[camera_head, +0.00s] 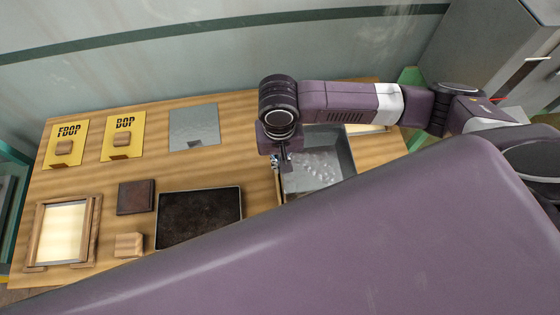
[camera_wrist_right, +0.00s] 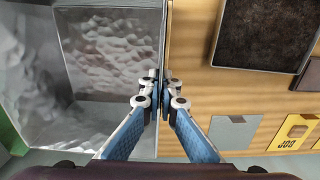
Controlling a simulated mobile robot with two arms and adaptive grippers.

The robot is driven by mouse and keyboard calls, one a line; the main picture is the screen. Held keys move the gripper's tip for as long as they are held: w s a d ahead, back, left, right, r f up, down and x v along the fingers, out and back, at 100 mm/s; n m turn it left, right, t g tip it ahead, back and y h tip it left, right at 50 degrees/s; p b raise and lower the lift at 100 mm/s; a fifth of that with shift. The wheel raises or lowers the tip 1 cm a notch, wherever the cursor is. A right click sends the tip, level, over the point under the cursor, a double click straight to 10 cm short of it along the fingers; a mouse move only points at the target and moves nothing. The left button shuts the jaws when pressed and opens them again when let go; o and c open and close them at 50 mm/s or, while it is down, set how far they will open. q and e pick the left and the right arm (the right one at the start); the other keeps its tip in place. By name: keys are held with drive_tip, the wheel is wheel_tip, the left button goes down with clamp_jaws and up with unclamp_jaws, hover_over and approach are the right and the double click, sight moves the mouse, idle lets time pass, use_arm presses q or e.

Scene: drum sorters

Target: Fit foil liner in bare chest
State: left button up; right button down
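The foil liner (camera_head: 318,170) is a grey, shiny, open box with a crinkled floor, at the right of the table. It fills the left of the right wrist view (camera_wrist_right: 110,50). My right gripper (camera_head: 280,160) points down at its left wall. In the right wrist view the fingertips (camera_wrist_right: 161,80) are close together with the thin wall between them. A thin wooden edge (camera_wrist_right: 169,35) runs along the outside of that wall; it may be the chest, mostly hidden. I cannot tell how deep the liner sits. My left gripper is out of view.
Left of the liner lie a dark tray (camera_head: 200,216), a small brown square (camera_head: 136,197), a wooden block (camera_head: 129,245) and a wooden frame (camera_head: 64,232). Two yellow cards (camera_head: 66,133) (camera_head: 124,128) and a grey plate (camera_head: 194,124) lie behind. My purple arm covers the foreground.

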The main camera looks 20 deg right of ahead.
drive_tip(key=shift+f+b, duration=0.45)
drive_tip(key=shift+f, duration=1.2)
drive_tip(key=shift+r, duration=0.1)
